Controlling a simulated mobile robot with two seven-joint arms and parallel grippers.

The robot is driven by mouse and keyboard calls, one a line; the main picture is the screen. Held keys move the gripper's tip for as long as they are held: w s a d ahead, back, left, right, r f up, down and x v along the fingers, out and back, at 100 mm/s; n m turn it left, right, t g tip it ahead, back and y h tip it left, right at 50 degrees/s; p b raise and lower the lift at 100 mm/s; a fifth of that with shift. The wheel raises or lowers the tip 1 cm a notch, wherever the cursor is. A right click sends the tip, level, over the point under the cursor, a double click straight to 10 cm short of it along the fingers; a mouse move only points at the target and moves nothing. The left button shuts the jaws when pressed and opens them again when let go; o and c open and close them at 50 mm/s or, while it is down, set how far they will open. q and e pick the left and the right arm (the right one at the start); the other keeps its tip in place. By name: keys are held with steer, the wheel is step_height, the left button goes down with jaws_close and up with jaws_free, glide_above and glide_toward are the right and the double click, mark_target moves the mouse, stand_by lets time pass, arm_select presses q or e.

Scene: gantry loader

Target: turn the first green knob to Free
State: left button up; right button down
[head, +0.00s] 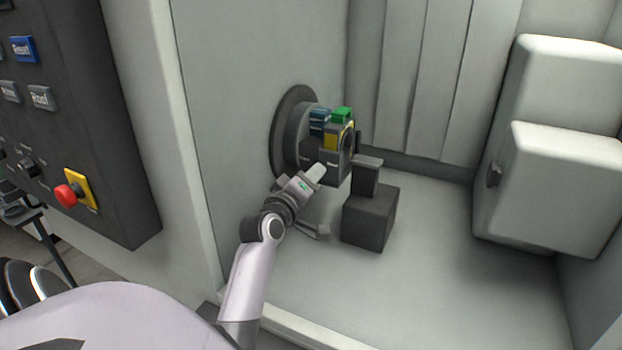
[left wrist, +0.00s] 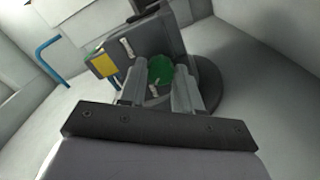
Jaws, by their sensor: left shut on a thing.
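The green knob (left wrist: 160,68) shows in the left wrist view on a dark face of the fixture, between the two fingers of my left gripper (left wrist: 158,88). The gripper is shut on the knob. White marks stand on the dark face near the knob; I cannot read which one it points to. In the head view my left gripper (head: 318,174) reaches the near side of the dark fixture (head: 334,166), and the held knob is hidden there. Another green part (head: 341,114) sits on top of that fixture. My right gripper is in neither view.
The fixture is mounted on a round dark flange (head: 287,132) on the wall. A dark stepped block (head: 370,219) stands on the floor close by. A pale cabinet (head: 545,190) is at the right. A control panel with a red button (head: 68,194) is at the left.

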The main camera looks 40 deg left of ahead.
arm_select(q)
steer(key=shift+f, duration=0.1)
stand_by(0.4)
steer(key=o, duration=1)
steer(key=shift+o, duration=0.2)
